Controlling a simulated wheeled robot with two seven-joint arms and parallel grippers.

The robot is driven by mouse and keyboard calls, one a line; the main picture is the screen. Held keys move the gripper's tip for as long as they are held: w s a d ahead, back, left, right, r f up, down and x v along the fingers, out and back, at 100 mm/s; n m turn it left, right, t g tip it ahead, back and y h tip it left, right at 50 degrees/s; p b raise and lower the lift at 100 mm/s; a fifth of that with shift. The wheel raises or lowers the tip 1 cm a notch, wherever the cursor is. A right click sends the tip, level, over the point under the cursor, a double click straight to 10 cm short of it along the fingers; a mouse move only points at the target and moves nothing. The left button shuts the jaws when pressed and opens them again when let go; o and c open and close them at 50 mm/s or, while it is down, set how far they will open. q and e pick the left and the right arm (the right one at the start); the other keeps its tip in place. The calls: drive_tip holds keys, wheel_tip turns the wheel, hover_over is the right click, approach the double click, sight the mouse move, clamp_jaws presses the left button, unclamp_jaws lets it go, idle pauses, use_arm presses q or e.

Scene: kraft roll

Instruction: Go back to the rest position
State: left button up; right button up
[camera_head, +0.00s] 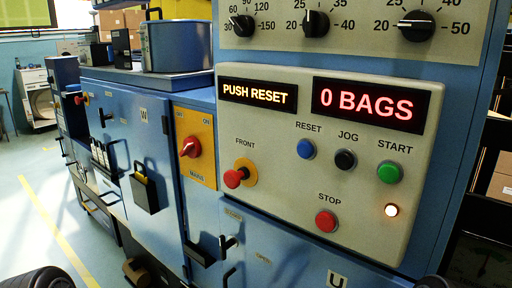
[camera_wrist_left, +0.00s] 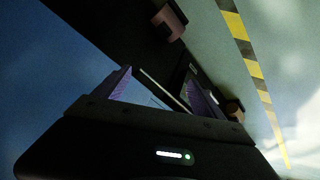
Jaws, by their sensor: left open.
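My left gripper (camera_wrist_left: 160,92) shows in the left wrist view, with its two purple-lined fingers apart and nothing seen between them. Its fingers point toward a dark, blurred background beside pale floor. In the head view neither gripper's fingers show; dark rounded parts, likely of my arms, reach in at the bottom left and bottom right edges. My right gripper is not in view. The control panel (camera_head: 265,160) fills the right of the head view. Its displays read "PUSH RESET" (camera_head: 257,94) and "0 BAGS" (camera_head: 376,104).
The panel carries a blue reset button (camera_head: 305,149), a green start button (camera_head: 390,172) and red stop button (camera_head: 326,221). A red mains switch (camera_head: 190,147) sits left of it. Blue cabinets (camera_head: 120,140) extend left. Open floor (camera_head: 30,200) with a yellow line lies at the left.

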use_arm(q)
drive_tip(key=s+d+f+n+g, duration=0.1)
drive_tip(key=s+d+f+g, duration=0.25)
drive_tip(key=s, duration=0.75)
drive_tip(key=s+d+f+n+g, duration=0.1)
drive_tip(key=s+d+f+g, duration=0.2)
drive_tip(key=s, duration=0.9)
wheel_tip(320, 180, up, 15)
drive_tip(key=d+p, duration=0.1)
drive_tip(key=p, duration=1.5)
drive_tip(key=shift+s+h, duration=0.35)
drive_tip(key=shift+h, duration=0.05)
drive_tip(key=shift+t, duration=0.25)
